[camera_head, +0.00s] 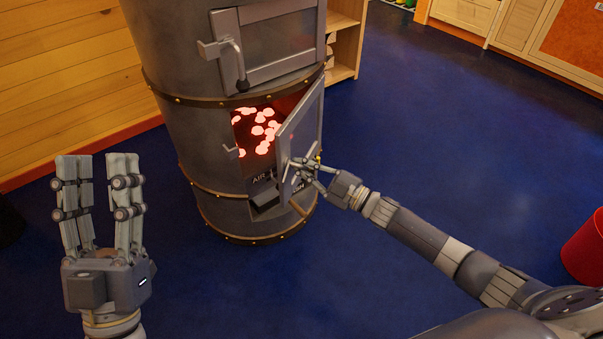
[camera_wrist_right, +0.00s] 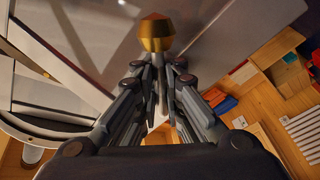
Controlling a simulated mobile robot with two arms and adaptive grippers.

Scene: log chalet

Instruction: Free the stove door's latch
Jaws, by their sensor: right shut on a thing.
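The round dark metal stove (camera_head: 170,60) stands at the upper middle of the head view. Its lower door (camera_head: 300,130) stands swung open, with glowing red coals (camera_head: 262,130) behind it. A small catch (camera_head: 232,151) sits on the stove body left of the opening. My right gripper (camera_head: 304,166) is shut on the latch handle at the lower door.
The closed upper door (camera_head: 275,40) has its own lever handle (camera_head: 239,68) above the opening. A wooden shelf (camera_head: 343,40) stands behind the stove at right. A red bin (camera_head: 584,248) is at the right edge. The blue floor (camera_head: 440,110) between is clear.

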